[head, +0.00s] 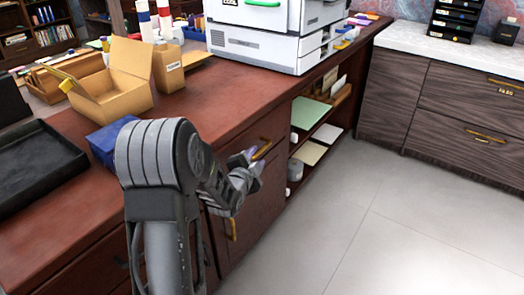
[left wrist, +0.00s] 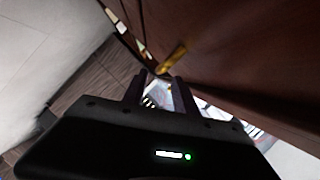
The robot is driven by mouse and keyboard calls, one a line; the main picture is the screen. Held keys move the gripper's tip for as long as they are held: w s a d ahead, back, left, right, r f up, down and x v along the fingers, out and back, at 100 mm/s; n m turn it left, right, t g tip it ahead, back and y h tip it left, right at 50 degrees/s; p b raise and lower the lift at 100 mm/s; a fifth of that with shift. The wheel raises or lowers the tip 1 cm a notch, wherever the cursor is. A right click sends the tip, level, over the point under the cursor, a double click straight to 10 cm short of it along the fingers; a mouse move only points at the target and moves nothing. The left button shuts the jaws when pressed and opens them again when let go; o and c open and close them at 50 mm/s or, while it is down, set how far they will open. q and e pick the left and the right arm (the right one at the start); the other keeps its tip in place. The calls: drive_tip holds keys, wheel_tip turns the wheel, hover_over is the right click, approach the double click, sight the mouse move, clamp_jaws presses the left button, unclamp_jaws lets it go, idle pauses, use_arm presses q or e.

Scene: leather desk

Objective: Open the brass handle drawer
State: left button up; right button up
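The wooden drawer front (head: 238,152) is in the side of the red-brown desk, and it looks closed. Its brass handle (head: 262,150) shows just beyond my left gripper (head: 248,161). In the left wrist view, the brass handle (left wrist: 174,57) lies ahead of the fingertips of my left gripper (left wrist: 160,82). The two fingers stand apart with nothing visibly between them, so the gripper is open. The handle appears close to the fingertips; I cannot tell whether they touch. My right gripper is not in view.
A second brass handle (head: 232,229) is on the front below. Open shelves (head: 318,130) with papers stand right of the drawer. The desktop (head: 215,105) holds an open cardboard box (head: 112,95), black tray (head: 35,165), blue box (head: 103,140) and printer (head: 262,48). The grey floor (head: 400,220) is clear.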

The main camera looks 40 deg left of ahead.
sight(260, 152)
use_arm(q)
drive_tip(key=b+x, duration=0.1)
drive_tip(key=x, duration=0.5)
drive_tip(key=shift+w+a+f, duration=0.15)
drive_tip(key=shift+w, duration=0.15)
drive_tip(key=shift+c, duration=0.5)
clamp_jaws()
idle(0.6)
